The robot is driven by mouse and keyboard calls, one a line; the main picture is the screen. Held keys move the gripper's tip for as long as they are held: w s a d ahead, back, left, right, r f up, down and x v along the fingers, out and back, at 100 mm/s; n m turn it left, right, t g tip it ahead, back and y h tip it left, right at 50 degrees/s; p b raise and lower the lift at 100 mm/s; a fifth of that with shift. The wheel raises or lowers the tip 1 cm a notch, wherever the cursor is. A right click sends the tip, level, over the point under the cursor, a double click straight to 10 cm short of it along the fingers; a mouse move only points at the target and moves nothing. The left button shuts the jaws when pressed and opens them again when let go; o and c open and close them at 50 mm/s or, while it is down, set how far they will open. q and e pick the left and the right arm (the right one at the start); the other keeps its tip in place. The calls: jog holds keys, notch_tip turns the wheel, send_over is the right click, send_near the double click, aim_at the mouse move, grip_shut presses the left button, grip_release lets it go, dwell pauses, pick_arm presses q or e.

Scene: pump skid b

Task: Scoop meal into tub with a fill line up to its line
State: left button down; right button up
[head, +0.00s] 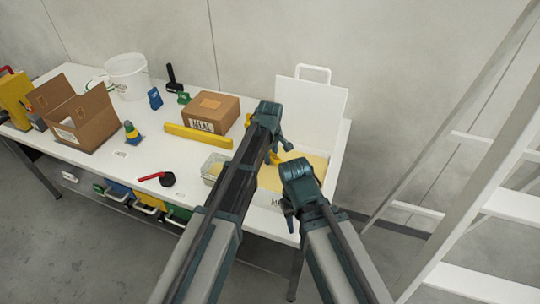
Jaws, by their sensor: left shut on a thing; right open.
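The meal bin (268,198) is a white box at the table's right end with its lid (318,112) raised. Yellow meal (318,163) shows inside it. My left gripper (280,148) is shut on a yellow scoop (274,158), at the bin's opening; the arm hides part of the scoop and I cannot tell whether it holds meal. A small clear tub (209,164) stands left of the bin, partly behind my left arm; some yellowish content shows, but its fill line cannot be made out. My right gripper (289,208) is open and empty at the bin's front.
An open carton (82,122), a white bucket (127,76) and a red-handled black object (160,178) are further left. A white ladder (455,215) stands at right. The table's front middle is fairly clear.

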pick_arm(q)
jog(key=shift+w+d+f+g, duration=0.1)
jog(key=shift+w+f+g, duration=0.1)
jog(key=shift+w+g, duration=0.2)
jog(key=shift+s+y, duration=0.2)
jog(key=shift+y, duration=0.2)
pick_arm(e)
jog(key=shift+f, duration=0.15)
pick_arm(q)
jog(key=shift+w+f+g+h, duration=0.1)
jog(key=shift+g+h, duration=0.4)
jog(key=shift+h, duration=0.3)
jog(key=shift+g+h+b, duration=0.3)
jog(key=shift+h+b, duration=0.1)
jog(key=shift+h, duration=0.4)
pick_arm(e)
jog(key=shift+f, duration=0.3)
